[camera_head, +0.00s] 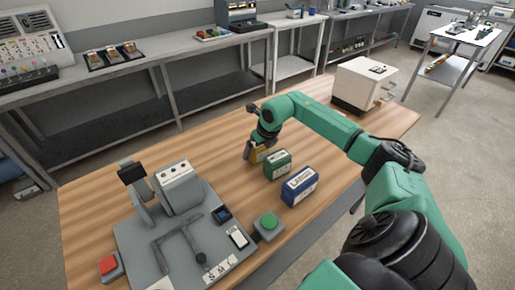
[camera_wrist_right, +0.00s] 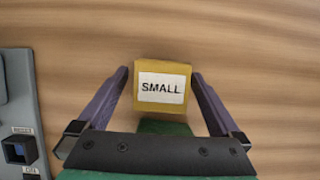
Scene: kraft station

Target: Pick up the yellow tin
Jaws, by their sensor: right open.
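The yellow tin (camera_wrist_right: 162,66) has a white label reading SMALL and sits on the wooden table. In the right wrist view it lies between the two fingers of my right gripper (camera_wrist_right: 162,92), with a gap on each side. In the head view only a bit of the yellow tin (camera_head: 257,156) shows beneath my right gripper (camera_head: 256,150), which points down over it. The right gripper is open and holds nothing. My left gripper is not in view.
A green tin (camera_head: 277,165) stands close beside the yellow one, and a blue tin (camera_head: 300,187) is beyond it. A white box (camera_head: 362,86) is at the far right end.

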